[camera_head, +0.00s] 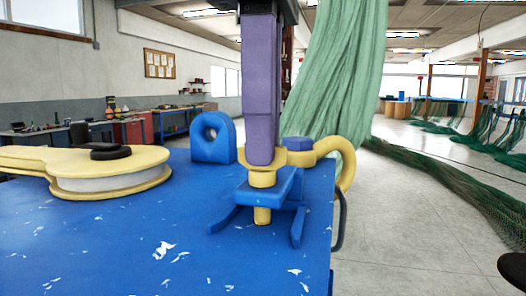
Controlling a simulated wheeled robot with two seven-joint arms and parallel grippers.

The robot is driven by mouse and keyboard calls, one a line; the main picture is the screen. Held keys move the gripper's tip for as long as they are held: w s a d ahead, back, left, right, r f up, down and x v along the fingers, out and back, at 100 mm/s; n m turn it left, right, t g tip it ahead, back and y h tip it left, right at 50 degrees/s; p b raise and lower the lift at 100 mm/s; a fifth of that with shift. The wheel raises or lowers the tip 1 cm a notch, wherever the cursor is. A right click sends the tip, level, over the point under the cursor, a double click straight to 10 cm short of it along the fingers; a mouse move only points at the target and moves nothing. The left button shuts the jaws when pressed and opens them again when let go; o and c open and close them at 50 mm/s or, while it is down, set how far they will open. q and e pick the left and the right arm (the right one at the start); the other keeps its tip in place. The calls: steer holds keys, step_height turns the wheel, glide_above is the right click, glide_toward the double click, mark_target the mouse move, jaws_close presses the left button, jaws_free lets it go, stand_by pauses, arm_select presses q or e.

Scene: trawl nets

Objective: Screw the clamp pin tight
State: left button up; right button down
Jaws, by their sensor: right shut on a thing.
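My right gripper (261,158) comes down from the top with its purple fingers together. It is shut on the top of the yellow clamp pin (262,179). The pin stands upright through a blue clamp (270,190) with splayed legs, and its lower end (262,215) shows beneath the clamp body. My left gripper is out of view.
A yellow hook (330,147) with a blue bolt head (297,143) lies just right of the fingers, at the table's right edge. A blue eye lug (213,138) stands behind. A yellow pulley block (110,181) lies at left on the blue table (130,240). Green netting (340,70) hangs behind.

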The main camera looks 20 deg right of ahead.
steer(key=shift+r+m+b, duration=0.1)
steer(key=shift+m+b, duration=0.2)
steer(key=shift+m, duration=0.1)
steer(key=c, duration=1.9)
jaws_free()
steer(key=shift+o, duration=0.2)
